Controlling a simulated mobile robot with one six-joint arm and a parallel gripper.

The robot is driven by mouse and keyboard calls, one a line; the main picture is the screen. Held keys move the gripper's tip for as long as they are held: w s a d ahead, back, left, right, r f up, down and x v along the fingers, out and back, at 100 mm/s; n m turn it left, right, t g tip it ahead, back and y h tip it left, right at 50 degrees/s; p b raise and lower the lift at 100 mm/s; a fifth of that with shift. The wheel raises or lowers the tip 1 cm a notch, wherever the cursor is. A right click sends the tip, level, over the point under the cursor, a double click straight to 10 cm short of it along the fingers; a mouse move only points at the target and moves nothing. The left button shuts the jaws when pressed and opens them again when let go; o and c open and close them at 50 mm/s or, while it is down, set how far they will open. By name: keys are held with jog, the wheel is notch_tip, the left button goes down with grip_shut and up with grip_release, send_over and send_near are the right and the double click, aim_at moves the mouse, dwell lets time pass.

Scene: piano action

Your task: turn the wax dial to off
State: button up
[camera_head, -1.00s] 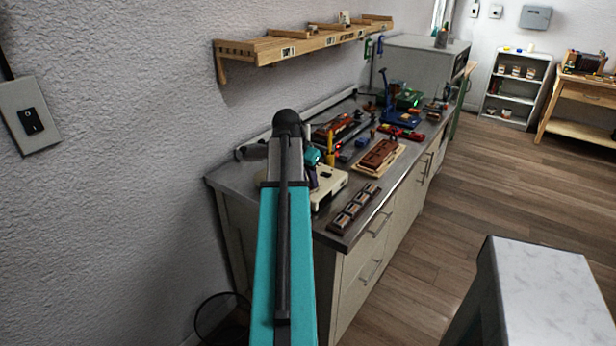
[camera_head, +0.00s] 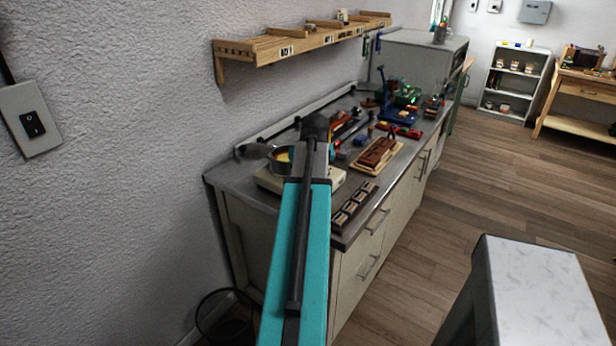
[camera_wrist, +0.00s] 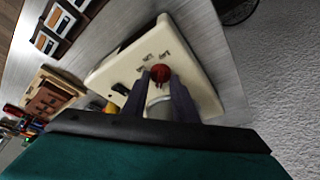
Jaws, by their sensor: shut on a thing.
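The wax dial (camera_wrist: 160,73) is a small red knob on top of a cream wax heater (camera_wrist: 203,92), with dark lettering beside it. My gripper (camera_wrist: 161,76) has its two dark fingers on either side of the dial and is shut on it. I cannot read which setting it points at. In the head view the heater (camera_head: 268,181) stands at the near end of the bench, partly behind my arm. A round pan (camera_head: 283,156) with yellow contents sits on it. My gripper and the dial are hidden there.
A dark rack of small blocks (camera_head: 353,206) lies at the bench's front edge. A brown block on a wooden board (camera_head: 377,154) and several tools lie farther along. A wooden shelf (camera_head: 300,46) hangs above. A black switch (camera_wrist: 120,89) sits near the dial.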

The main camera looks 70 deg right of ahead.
jog(key=n, duration=0.1)
jog(key=n+y, duration=0.1)
jog(key=n, duration=0.1)
jog(key=n+t, duration=0.1)
jog(key=shift+s+d+f+n, duration=0.15)
jog(key=shift+s+n, duration=0.1)
jog(key=shift+n, duration=0.15)
jog(key=shift+s+n+t+y, duration=0.15)
jog(key=shift+n+y, duration=0.35)
jog(key=shift+n, duration=0.5)
jog(key=shift+w+n+t+y, duration=0.1)
jog(key=shift+n+t+y, duration=0.3)
jog(key=shift+n, duration=0.6)
jog(key=o, duration=1)
jog(key=shift+r, duration=0.25)
